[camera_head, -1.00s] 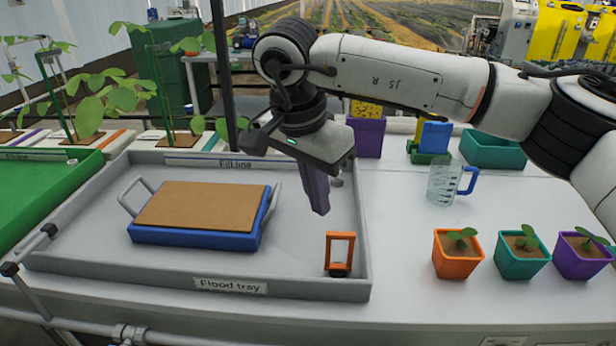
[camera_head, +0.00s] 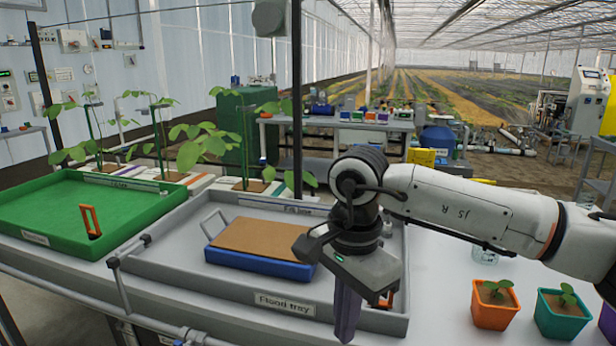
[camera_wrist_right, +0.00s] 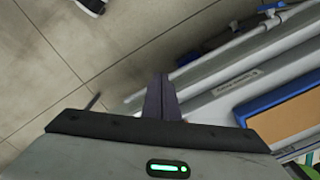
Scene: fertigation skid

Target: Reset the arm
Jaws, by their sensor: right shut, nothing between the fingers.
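My right arm (camera_head: 470,208) comes in from the right in the head view. Its gripper (camera_head: 346,318) points down at the front of the grey flood tray (camera_head: 165,262), hiding part of the tray's right side. The purple fingers are shut with nothing between them. In the right wrist view the shut fingers (camera_wrist_right: 161,98) point past the bench edge, with floor tiles beyond. My left gripper is in neither view.
A blue tray with a brown top (camera_head: 262,268) sits in the flood tray. An orange handled part (camera_head: 386,300) shows partly behind my right gripper. A green tray (camera_head: 70,212) is at left. Orange (camera_head: 493,312) and teal (camera_head: 563,318) seedling pots stand at right.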

